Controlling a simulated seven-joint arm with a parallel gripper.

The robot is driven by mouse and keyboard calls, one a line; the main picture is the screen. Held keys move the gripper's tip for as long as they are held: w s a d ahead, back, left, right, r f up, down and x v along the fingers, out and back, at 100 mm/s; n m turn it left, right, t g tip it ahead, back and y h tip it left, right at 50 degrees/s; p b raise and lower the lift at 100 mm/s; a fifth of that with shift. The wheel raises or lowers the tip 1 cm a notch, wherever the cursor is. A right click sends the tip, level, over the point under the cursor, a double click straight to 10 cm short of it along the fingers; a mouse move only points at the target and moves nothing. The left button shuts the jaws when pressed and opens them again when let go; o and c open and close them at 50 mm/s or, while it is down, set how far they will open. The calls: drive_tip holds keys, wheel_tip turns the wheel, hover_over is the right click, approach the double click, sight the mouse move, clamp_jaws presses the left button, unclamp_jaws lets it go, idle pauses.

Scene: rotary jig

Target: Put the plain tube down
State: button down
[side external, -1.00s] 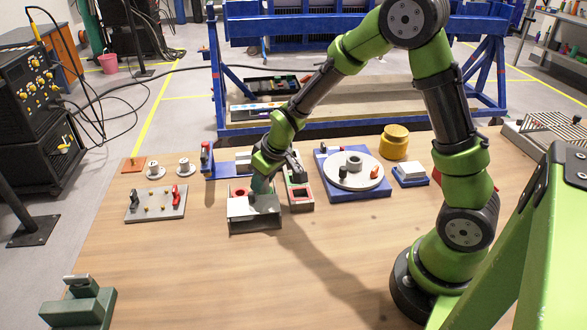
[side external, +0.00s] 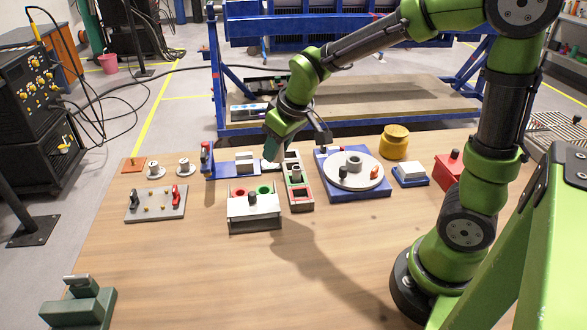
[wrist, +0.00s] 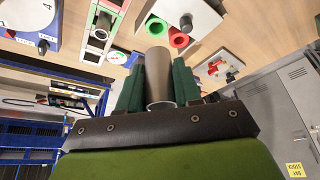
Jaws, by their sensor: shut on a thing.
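My gripper (side external: 270,152) is shut on the plain tube and holds it above the table, behind the grey box. In the wrist view the plain grey tube (wrist: 158,78) sits between the two green fingers of my gripper (wrist: 157,90). In the side view the tube is hard to make out against the fingers. The grey box (side external: 253,212) has a red hole and a green hole in its top, with a black knob in front. It also shows in the wrist view (wrist: 200,14).
A blue base with a round dial (side external: 345,183) is farther right. A grey plate with small levers (side external: 156,203) lies at left.

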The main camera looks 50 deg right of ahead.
drive_tip(key=shift+s+r, duration=0.6)
drive_tip(key=shift+s, duration=0.05)
drive_tip(key=s+d+f+m+g+h, duration=0.1)
drive_tip(key=s+d+f+m, duration=0.1)
drive_tip(key=s+d+m, duration=0.2)
drive_tip(key=s+d+f+m+g+h, duration=0.1)
drive_tip(key=s+d+f+m, duration=0.2)
drive_tip(key=d, duration=0.6)
drive_tip(key=s+d+f+m+g+h, duration=0.1)
drive_tip(key=s+d+f+m+h, duration=0.1)
drive_tip(key=s+d+m, duration=0.2)
drive_tip(key=shift+s+d+f+m, duration=0.1)
drive_tip(key=shift+s+d+m, duration=0.1)
drive_tip(key=shift+d+m, duration=0.65)
drive_tip(key=shift+s+d+f+m, duration=0.1)
drive_tip(key=shift+s+d+m, duration=0.05)
drive_tip(key=shift+d+m, duration=0.65)
drive_tip(key=s+d+f+m+g, duration=0.25)
drive_tip(key=s+d+m, duration=0.25)
drive_tip(key=s+m, duration=0.35)
drive_tip(key=m+g+y, duration=0.4)
drive_tip(key=m, duration=0.9)
hover_over(435, 202)
drive_tip(key=w, duration=0.1)
wheel_tip(435, 202, down, 3)
drive_tip(key=shift+w+r, duration=0.15)
drive_tip(key=shift+w+d+f, duration=0.1)
drive_tip(key=shift+f, duration=2.05)
drive_tip(key=shift+f, duration=0.15)
